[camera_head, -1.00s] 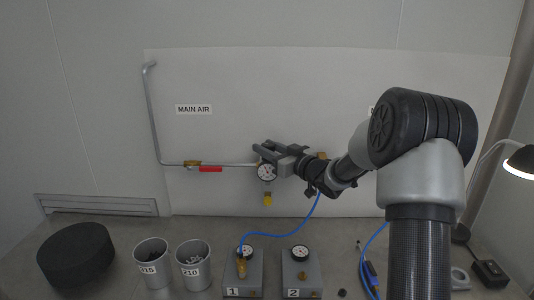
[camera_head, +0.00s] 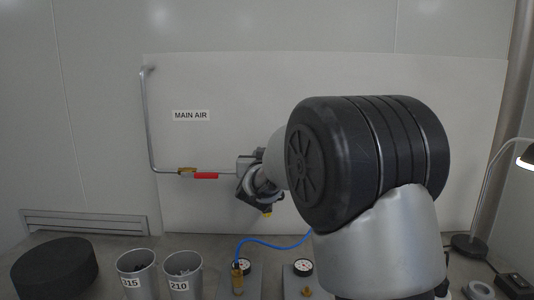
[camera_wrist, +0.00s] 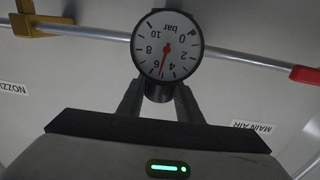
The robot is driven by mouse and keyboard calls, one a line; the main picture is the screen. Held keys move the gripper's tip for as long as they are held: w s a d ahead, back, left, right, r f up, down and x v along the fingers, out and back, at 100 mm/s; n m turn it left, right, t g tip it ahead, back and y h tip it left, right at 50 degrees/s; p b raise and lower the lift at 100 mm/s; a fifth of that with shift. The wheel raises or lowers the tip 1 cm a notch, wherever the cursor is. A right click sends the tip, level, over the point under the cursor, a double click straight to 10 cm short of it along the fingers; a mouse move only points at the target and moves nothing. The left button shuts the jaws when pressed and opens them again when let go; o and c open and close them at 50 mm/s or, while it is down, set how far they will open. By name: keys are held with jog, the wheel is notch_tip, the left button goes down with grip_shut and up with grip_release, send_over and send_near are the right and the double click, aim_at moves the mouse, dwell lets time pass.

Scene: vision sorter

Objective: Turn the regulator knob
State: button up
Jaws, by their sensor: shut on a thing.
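In the wrist view the round white pressure gauge (camera_wrist: 167,46), marked in bar, appears upside down on the pipe. Its red needle points between 4 and 6. The dark regulator knob (camera_wrist: 158,92) sits just beside the gauge. My gripper (camera_wrist: 158,100) is shut on the knob, one finger on each side. In the head view my gripper (camera_head: 247,165) is at the pipe on the wall panel, partly covered by my own arm. The gauge and knob are hidden there. A brass fitting (camera_head: 266,213) shows below my wrist.
A red-handled valve (camera_head: 205,176) is on the pipe left of my gripper, near the MAIN AIR label (camera_head: 191,115). Below stand cups (camera_head: 135,275), a black cylinder (camera_head: 55,268), grey gauge blocks and a blue hose (camera_head: 270,244). A lamp (camera_head: 526,158) stands right.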

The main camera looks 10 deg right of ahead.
jog(key=shift+a+r+m+h+p, duration=0.15)
jog(key=shift+r+m+h+p, duration=0.2)
jog(key=shift+h+p, duration=0.4)
jog(key=shift+f+m+g+h+p, duration=0.25)
jog(key=shift+m+g+h+p, duration=0.2)
jog(key=shift+p, duration=0.3)
jog(key=o, duration=1)
jog(key=shift+o, duration=0.2)
jog(key=shift+d, duration=0.2)
jog(key=v, duration=1.7)
jog(key=shift+a+p, duration=0.3)
jog(key=shift+p, duration=0.05)
jog(key=shift+s+f, duration=0.1)
jog(key=shift+s, duration=0.05)
